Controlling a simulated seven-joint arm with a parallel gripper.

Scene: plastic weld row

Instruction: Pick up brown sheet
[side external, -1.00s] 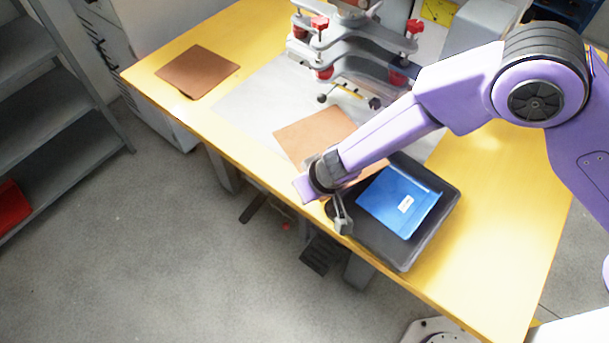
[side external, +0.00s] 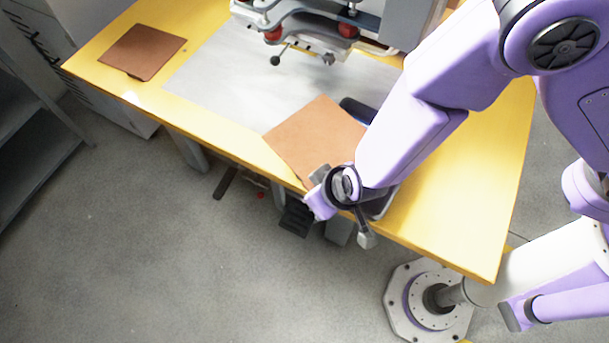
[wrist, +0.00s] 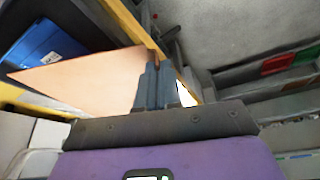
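A brown sheet (side external: 318,137) is at my gripper (side external: 338,207) near the table's front edge. In the side view it spans the edge of the pale mat and covers most of the dark tray. In the wrist view the sheet (wrist: 88,80) extends left from the closed fingers of my gripper (wrist: 157,72), which pinch its edge. The sheet looks raised and slightly tilted above the tray. A second brown sheet (side external: 142,51) lies flat at the far left of the table.
A blue sheet (wrist: 42,52) lies in the dark tray (wrist: 88,27) behind the held sheet. The pale mat (side external: 225,85) is clear at left. A press-like machine (side external: 330,25) with red knobs stands at the back. Yellow table (side external: 465,180) is bare at right.

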